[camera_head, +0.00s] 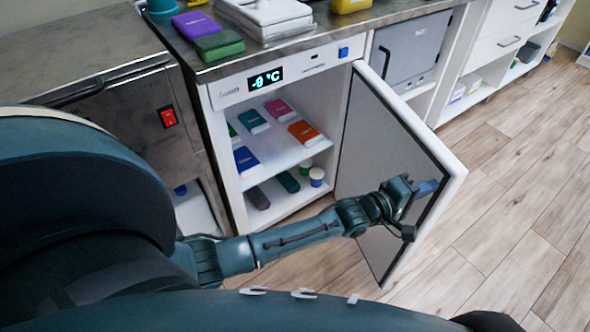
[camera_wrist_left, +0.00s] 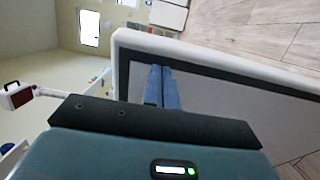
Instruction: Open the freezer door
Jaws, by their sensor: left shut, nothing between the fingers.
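The freezer (camera_head: 225,95) is a white under-counter unit with a lit display. Its door (camera_head: 390,150) stands wide open, hinged on the right, with its grey inner face showing. My left gripper (camera_head: 427,188) is shut and empty, with its blue fingers at the inner face near the door's free edge. In the left wrist view the shut fingers (camera_wrist_left: 162,88) lie over the dark seal of the door (camera_wrist_left: 200,52). I cannot tell whether they touch it. My right gripper is in neither view.
Several coloured packs (camera_head: 281,110) lie on the freezer's upper shelf; small tubs (camera_head: 316,177) stand below. A metal counter (camera_head: 350,24) above holds boxes. A steel unit with a red switch (camera_head: 168,117) stands at left. The wooden floor (camera_head: 510,200) to the right is clear.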

